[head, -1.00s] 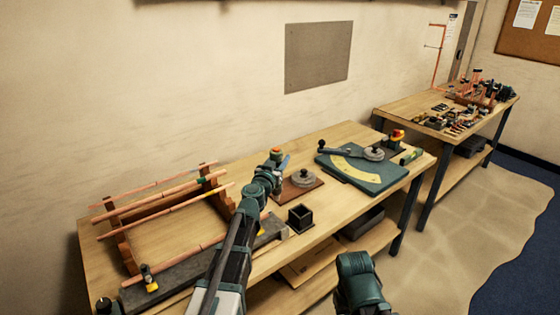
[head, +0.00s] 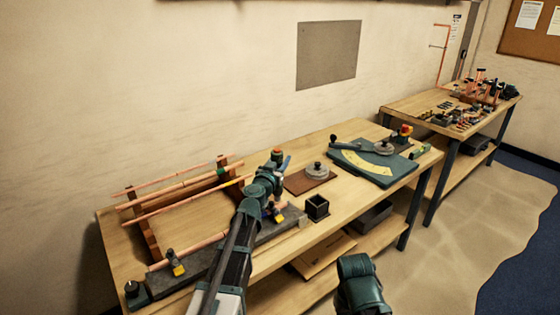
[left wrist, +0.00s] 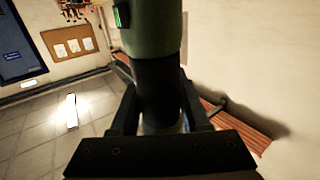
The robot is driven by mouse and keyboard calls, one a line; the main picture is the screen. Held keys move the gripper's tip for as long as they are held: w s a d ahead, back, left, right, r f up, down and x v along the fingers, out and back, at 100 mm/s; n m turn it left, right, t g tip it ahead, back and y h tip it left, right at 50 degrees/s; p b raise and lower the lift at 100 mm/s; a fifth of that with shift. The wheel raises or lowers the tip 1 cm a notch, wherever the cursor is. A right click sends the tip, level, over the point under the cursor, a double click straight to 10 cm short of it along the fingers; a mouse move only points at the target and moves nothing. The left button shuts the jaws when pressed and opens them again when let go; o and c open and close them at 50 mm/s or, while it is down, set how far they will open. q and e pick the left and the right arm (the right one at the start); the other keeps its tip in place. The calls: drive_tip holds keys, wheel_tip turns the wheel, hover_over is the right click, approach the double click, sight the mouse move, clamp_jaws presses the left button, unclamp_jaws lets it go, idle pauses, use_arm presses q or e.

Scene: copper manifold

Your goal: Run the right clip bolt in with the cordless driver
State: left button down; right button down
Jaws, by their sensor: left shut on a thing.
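In the left wrist view my left gripper (left wrist: 160,112) is shut on the cordless driver (left wrist: 152,30), its fingers on both sides of a black cylindrical grip below a green body with a small lit green panel. In the head view my left gripper (head: 272,178) is above the near bench; the driver is small there and hard to separate from the wrist. The copper manifold (head: 490,92) with upright pipes appears to stand on the far bench. The right clip and its bolt are too small to make out. My right gripper's fingers are not visible.
The near bench (head: 190,222) carries a rack of copper pipes (head: 182,184), a grey bar with yellow-marked clamps, a black square cup (head: 317,206) and a teal plate with a yellow arc (head: 365,167). The far bench (head: 402,104) holds several small parts. Open floor lies right of the near bench.

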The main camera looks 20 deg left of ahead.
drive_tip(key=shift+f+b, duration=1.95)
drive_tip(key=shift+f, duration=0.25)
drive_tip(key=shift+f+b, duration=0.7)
drive_tip(key=shift+b, duration=0.05)
idle(2.6)
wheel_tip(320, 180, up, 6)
drive_tip(key=p, duration=0.6)
idle(0.4)
